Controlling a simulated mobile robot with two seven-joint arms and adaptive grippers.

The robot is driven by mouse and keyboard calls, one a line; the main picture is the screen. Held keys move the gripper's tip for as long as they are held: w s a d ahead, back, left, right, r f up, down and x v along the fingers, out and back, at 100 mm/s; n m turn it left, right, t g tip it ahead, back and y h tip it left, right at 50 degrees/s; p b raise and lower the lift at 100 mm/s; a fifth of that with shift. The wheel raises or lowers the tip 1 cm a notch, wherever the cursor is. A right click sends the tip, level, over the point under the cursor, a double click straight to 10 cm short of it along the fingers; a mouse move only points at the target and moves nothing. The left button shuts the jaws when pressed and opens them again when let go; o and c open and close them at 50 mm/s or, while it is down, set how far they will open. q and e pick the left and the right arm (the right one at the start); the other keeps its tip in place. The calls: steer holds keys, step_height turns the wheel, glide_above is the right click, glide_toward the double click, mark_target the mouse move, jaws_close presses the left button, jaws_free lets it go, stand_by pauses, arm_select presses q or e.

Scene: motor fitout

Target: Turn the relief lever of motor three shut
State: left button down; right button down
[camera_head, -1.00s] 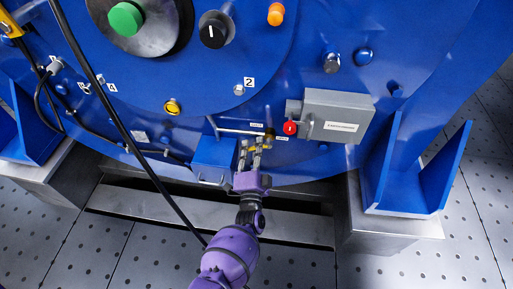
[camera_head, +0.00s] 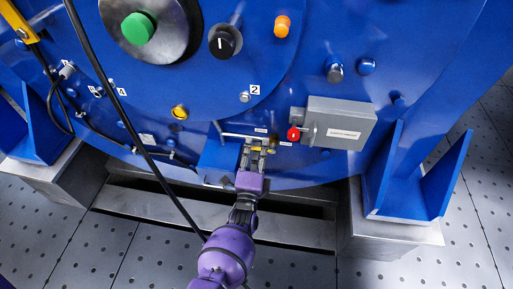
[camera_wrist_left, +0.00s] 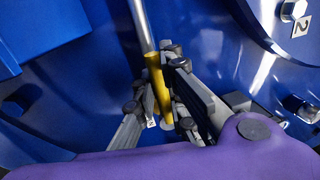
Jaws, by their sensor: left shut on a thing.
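The relief lever shows in the left wrist view as a yellow grip (camera_wrist_left: 156,82) on a silver rod (camera_wrist_left: 142,22) that runs up out of the picture. My left gripper (camera_wrist_left: 165,100) is shut on the yellow grip, with a finger on each side of it. In the head view my left gripper (camera_head: 256,147) reaches up to the lower part of the blue motor (camera_head: 300,75), beside a blue block (camera_head: 217,160) and under a thin silver rod (camera_head: 240,135). The fingers largely hide the lever there. My right gripper is not in view.
A grey box (camera_head: 345,112) with a red knob (camera_head: 293,134) sits close right of the gripper. A black cable (camera_head: 125,115) crosses in front of the motor on the left. Blue feet (camera_head: 415,190) stand on metal blocks. The perforated floor (camera_head: 105,245) below is clear.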

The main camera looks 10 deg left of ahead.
arm_select(q)
steer(key=shift+f, duration=0.1)
steer(key=c, duration=1.8)
jaws_free()
steer(key=s+f, duration=0.2)
steer(key=s, duration=0.9)
steer(key=shift+s, duration=0.4)
steer(key=shift+f, duration=0.1)
